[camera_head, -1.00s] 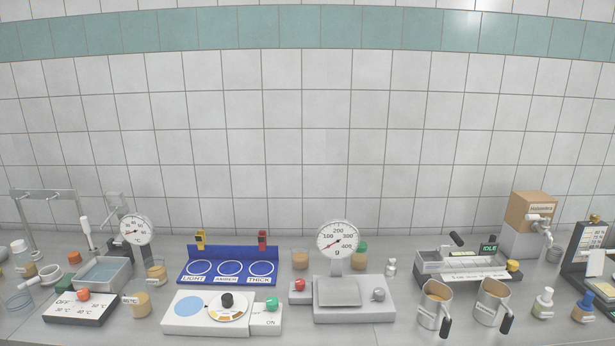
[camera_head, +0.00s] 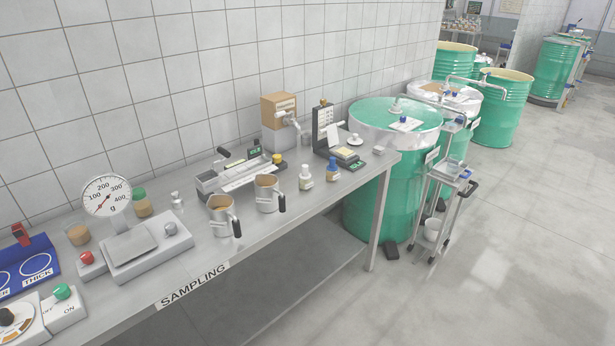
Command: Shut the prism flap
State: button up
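No part is marked as the prism flap. A dark upright instrument (camera_head: 323,127) stands near the right end of the sampling bench, with a pale panel on its face. A small white plate (camera_head: 334,136) stands raised and tilted at its front, above a low base with a yellowish top (camera_head: 345,154). This plate may be the flap, but it is too small to be sure. A small green-lit display (camera_head: 356,165) is at the front of the base. My gripper is not in view.
The steel bench (camera_head: 270,225) carries a dial scale (camera_head: 145,250), a trough device (camera_head: 240,176), two metal jugs, small bottles (camera_head: 332,170) and a boxed dispenser (camera_head: 279,120). Green drums (camera_head: 375,190) and a trolley (camera_head: 445,205) stand beyond its right end. The floor (camera_head: 500,270) at right is clear.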

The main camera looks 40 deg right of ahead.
aim_at(332, 133)
jog(key=k, duration=1.2)
jog(key=z, duration=0.55)
jog(key=i, duration=1)
jog(key=z, duration=0.5)
jog(key=i, duration=1.15)
